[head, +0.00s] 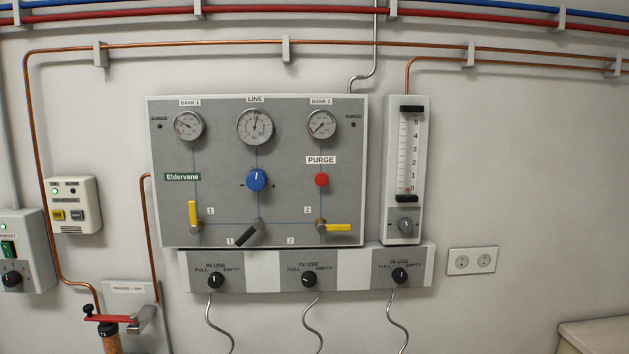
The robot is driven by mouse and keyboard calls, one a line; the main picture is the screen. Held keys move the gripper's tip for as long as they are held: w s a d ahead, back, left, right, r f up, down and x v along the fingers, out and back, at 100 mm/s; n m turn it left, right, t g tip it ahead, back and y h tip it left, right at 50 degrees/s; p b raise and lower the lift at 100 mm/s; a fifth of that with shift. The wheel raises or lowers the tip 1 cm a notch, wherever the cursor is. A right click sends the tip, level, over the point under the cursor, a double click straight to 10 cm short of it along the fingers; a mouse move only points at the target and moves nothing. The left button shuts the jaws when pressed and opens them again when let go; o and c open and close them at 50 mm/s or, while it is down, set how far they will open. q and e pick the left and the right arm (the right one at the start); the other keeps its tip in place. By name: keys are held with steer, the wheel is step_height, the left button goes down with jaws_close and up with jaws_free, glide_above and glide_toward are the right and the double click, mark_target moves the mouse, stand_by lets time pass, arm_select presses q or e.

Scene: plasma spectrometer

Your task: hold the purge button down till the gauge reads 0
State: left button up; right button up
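The purge button (321,180) is a round red knob on the grey gas panel (290,200), under the label PURGE (321,160). The panel carries three round gauges: the BANK 1 gauge (188,125), the larger LINE gauge (255,127) in the middle, and the BANK 2 gauge (321,124) above the button. The LINE needle points nearly straight up; the BANK 2 needle points to the lower left. The scale figures are too small to read. Nothing touches the button. Neither of my grippers shows in the head view.
A blue knob (256,180) sits left of the button. Yellow valve handles (194,213) and a black lever (247,235) are below. A flowmeter (405,165) stands close on the right. An IN USE strip (340,271) with three black knobs runs underneath. The wall further right is mostly clear.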

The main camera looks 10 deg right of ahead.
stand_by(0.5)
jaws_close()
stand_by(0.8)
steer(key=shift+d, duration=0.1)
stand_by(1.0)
